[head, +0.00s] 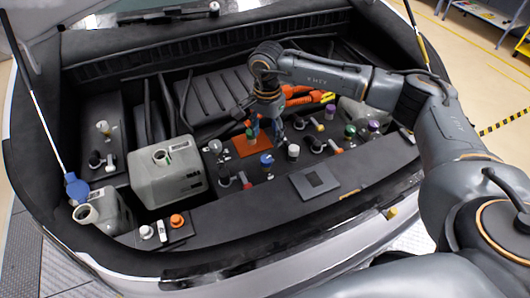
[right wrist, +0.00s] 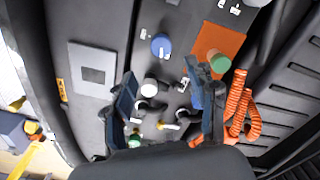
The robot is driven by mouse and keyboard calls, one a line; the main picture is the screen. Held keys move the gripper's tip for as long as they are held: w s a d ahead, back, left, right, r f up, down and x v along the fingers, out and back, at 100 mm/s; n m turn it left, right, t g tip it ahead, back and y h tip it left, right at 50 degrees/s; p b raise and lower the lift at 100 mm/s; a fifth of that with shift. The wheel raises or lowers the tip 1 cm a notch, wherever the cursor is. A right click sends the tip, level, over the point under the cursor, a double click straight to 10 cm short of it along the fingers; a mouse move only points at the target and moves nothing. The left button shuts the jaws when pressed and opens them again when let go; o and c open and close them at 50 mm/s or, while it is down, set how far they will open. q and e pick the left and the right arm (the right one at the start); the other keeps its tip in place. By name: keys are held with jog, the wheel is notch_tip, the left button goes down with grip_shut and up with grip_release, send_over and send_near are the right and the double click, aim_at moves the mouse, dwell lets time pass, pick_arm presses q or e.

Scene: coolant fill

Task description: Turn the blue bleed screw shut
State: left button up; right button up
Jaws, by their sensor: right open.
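The blue bleed screw (head: 266,159), a round blue-capped fitting, stands on the dark deck in the middle of the engine bay. In the right wrist view its blue cap (right wrist: 161,44) is beyond the fingertips, with nothing gripping it. My right gripper (head: 266,130) points down just behind it in the head view. In the right wrist view its two fingers (right wrist: 160,80) are spread apart, with a white-capped fitting (right wrist: 149,87) showing in the gap below. I cannot tell the exact height above the caps. My left gripper is not in view.
A green-capped fitting (right wrist: 219,61) stands by an orange plate (right wrist: 213,38), close to one finger. Orange hoses (right wrist: 240,105) lie alongside. Several capped fittings crowd the deck. A grey square plate (head: 315,181) lies in front; a grey tank (head: 165,170) stands left.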

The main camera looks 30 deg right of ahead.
jog(key=p, duration=0.2)
send_over(266, 159)
notch_tip(266, 159, down, 6)
jog(key=shift+r, duration=0.1)
notch_tip(266, 159, down, 4)
jog(key=shift+f, duration=0.35)
jog(key=c, duration=1.1)
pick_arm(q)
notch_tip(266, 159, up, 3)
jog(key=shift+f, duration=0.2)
pick_arm(e)
jog(key=shift+c, duration=0.2)
